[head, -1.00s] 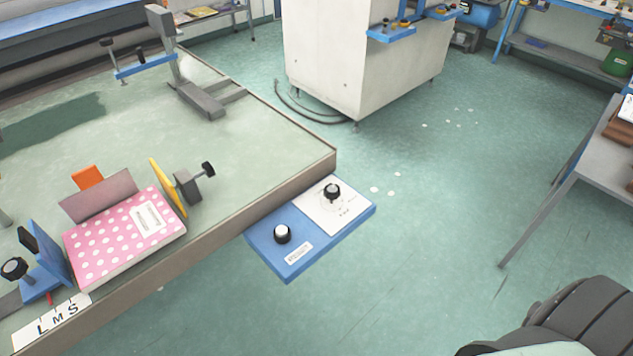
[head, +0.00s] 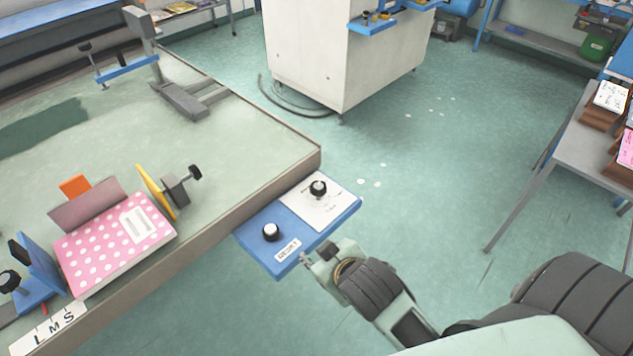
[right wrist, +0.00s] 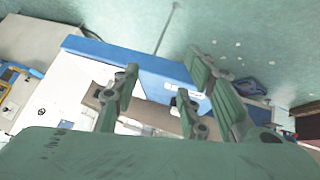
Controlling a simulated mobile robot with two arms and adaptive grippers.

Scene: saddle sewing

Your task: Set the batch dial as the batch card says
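The blue panel (head: 255,258) juts from the table's front right edge. On its white plate (head: 335,207) sits a black dial (head: 318,188) with small markings too small to read. A second black knob with a pale top (head: 271,232) sits nearer, beside a label that seems to read RESET. My right gripper (head: 314,256) is just off the panel's near right edge, apart from both knobs. In the right wrist view its fingers (right wrist: 165,88) are spread and empty, with the blue panel beyond. No card is clearly readable as the batch card. My left gripper is out of view.
A pink dotted piece (head: 112,243) with a white label lies among clamps on the table (head: 220,120). An L M S strip (head: 48,330) lies at its front. A card on a stand (head: 611,97) is on the right table. Open floor lies between.

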